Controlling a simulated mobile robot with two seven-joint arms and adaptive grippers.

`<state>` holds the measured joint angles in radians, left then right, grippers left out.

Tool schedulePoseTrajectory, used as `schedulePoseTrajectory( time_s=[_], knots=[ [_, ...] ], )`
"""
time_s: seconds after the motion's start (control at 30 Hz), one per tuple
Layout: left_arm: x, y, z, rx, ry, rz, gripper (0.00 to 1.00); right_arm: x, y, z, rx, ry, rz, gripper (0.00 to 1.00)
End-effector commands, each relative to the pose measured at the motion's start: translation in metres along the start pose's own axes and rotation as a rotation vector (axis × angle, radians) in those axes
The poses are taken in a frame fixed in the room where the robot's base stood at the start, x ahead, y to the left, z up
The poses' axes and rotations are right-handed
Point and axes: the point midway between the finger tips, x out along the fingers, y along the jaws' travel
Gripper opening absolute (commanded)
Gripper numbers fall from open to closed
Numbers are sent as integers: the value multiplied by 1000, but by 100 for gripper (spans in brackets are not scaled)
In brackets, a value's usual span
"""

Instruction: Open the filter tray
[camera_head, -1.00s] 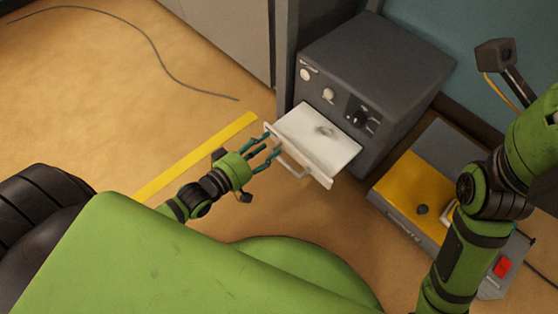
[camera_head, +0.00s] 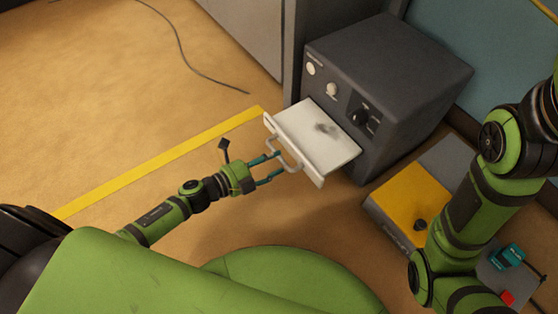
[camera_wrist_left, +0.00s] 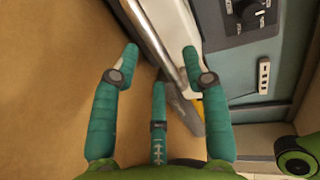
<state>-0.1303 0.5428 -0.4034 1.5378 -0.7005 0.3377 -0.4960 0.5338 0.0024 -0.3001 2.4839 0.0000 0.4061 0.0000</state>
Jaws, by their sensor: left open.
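The filter tray (camera_head: 308,132) is a white, flat drawer pulled out of the dark grey machine (camera_head: 385,75), with a dark smudge on its top. Its front bears a pale bar handle (camera_head: 284,154). My left gripper (camera_head: 275,167) is open at the handle, its teal fingers on either side of it or close to it. In the left wrist view the fingers (camera_wrist_left: 160,55) stand apart, with the tray's front edge and a shiny bar (camera_wrist_left: 167,42) between them. I cannot tell whether they touch. My right gripper is not clearly visible.
A yellow and grey box (camera_head: 408,205) stands on the floor right of the machine, partly behind my right arm. A yellow floor stripe (camera_head: 160,165) and a dark cable (camera_head: 182,48) lie left of the machine.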

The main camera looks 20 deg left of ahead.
Motion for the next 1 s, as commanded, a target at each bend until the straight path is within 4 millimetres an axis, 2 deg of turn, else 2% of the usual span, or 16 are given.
schedulePoseTrajectory(
  time_s=[0.03,0.2,0.53,0.57,0.6,0.67,0.87,1.0],
  knots=[
    [9,2,0,2,1,-4,46,-1,-2,-5,-1,15,-4,0],
    [27,2,0,-1,0,-1,46,-4,-4,-7,2,16,-3,0],
    [32,0,0,-4,-1,0,46,-3,-4,-7,3,15,-3,0],
    [32,0,0,-4,-1,0,42,-3,-4,-7,3,15,-3,0],
    [31,0,0,-4,-1,0,26,-3,-4,-7,3,15,-3,0],
    [31,0,0,-4,-1,0,2,-3,-4,-7,3,15,-3,0],
    [31,0,0,-4,-1,0,0,-3,-4,-7,3,15,-3,0],
    [16,4,-1,-9,-1,4,0,0,-4,-6,3,16,-3,0]
  ],
)
